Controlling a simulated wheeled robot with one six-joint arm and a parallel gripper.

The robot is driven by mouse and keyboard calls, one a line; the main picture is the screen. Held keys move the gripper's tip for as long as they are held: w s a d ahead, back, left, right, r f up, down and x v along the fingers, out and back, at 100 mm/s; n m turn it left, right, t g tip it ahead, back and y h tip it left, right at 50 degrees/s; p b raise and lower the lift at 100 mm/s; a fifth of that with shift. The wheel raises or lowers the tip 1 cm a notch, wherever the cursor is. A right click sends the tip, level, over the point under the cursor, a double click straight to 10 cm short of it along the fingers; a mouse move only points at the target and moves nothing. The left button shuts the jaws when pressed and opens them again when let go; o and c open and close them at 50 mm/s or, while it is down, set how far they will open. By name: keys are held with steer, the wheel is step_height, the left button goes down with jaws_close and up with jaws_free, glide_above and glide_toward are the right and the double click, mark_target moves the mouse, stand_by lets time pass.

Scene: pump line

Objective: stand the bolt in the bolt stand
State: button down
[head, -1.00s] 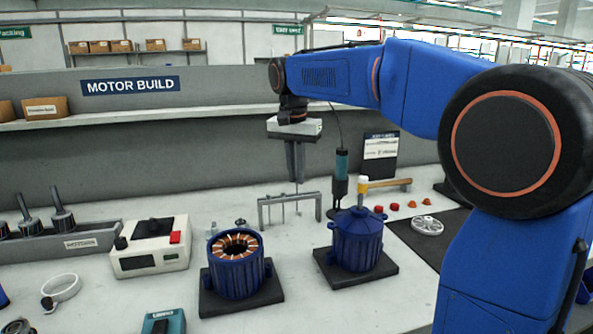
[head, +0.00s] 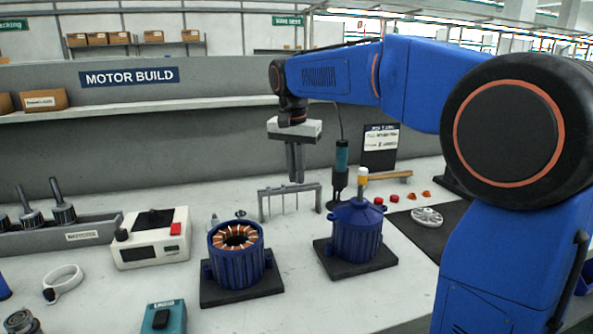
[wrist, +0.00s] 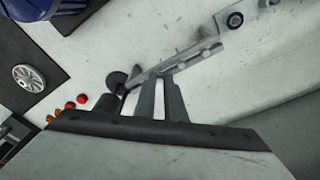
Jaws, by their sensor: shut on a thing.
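The bolt stand (head: 272,191) is a low grey rack with a slotted or holed top bar on the bench, and thin rods show below its bar. My gripper (head: 296,180) is above it, pointing straight down, with its fingertips at the height of the top bar. The fingers are close together, shut on the bolt, which they mostly hide. In the wrist view the fingertips (wrist: 161,80) meet the stand's bar (wrist: 190,58). I cannot tell whether the bolt is in a hole of the stand.
A blue motor housing (head: 357,235) and an open stator (head: 237,268) stand on dark pads in front. A teal screwdriver (head: 341,165) stands upright just right of my gripper.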

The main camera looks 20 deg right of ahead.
steer(key=shift+f, duration=0.5)
steer(key=c, duration=1.7)
jaws_free()
steer(key=shift+c, duration=0.2)
steer(key=shift+o, duration=1.1)
steer(key=shift+r, duration=3.05)
